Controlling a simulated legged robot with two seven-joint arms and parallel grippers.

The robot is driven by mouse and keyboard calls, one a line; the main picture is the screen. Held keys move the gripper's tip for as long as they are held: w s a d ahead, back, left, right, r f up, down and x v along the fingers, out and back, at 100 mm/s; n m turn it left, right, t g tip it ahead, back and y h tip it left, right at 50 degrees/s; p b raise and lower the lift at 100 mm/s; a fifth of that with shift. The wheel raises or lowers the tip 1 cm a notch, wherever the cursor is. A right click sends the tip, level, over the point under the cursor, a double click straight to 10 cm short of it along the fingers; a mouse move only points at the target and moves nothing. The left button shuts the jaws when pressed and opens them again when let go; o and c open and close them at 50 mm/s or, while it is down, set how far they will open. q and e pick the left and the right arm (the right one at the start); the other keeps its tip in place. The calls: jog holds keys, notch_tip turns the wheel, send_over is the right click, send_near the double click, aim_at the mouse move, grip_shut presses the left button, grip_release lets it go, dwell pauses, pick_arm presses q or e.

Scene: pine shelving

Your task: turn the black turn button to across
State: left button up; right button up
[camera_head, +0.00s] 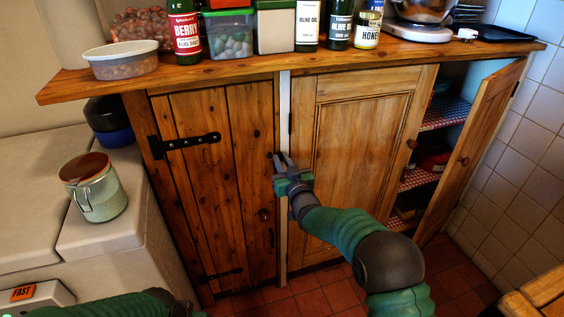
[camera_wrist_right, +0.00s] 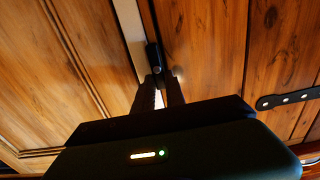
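The black turn button (camera_wrist_right: 153,56) shows in the right wrist view at the edge of the plank door, beside the pale post. It looks roughly upright, along the door's edge. My right gripper (camera_wrist_right: 163,88) has its fingertips just short of the button or touching it; I cannot tell which. A narrow gap shows between its fingers. In the head view my right gripper (camera_head: 283,162) is at the upper right edge of the plank door (camera_head: 205,175) and hides most of the button. My left arm shows at the bottom left; its fingers are out of view.
The far right door (camera_head: 477,150) stands open, showing shelves. Jars and bottles crowd the wooden top (camera_head: 230,73). A green mug (camera_head: 98,196) stands at the left.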

jog(key=shift+m, duration=0.4)
grip_shut()
jog(key=shift+w+d+f+m+b, duration=0.1)
jog(key=shift+d+f+m+b, duration=0.4)
jog(key=shift+m, duration=2.35)
jog(key=shift+w+d+f+m+b, duration=0.2)
jog(key=shift+m+b, duration=0.45)
jog(key=shift+m, duration=2.25)
jog(key=shift+s+d+f+m+b, duration=0.1)
jog(key=shift+d+f+m+b, duration=0.35)
jog(key=shift+m, duration=2.4)
jog(key=shift+a+f, duration=0.15)
jog(key=o, duration=0.8)
grip_release()
jog(key=shift+w, duration=0.1)
jog(key=shift+r, duration=0.2)
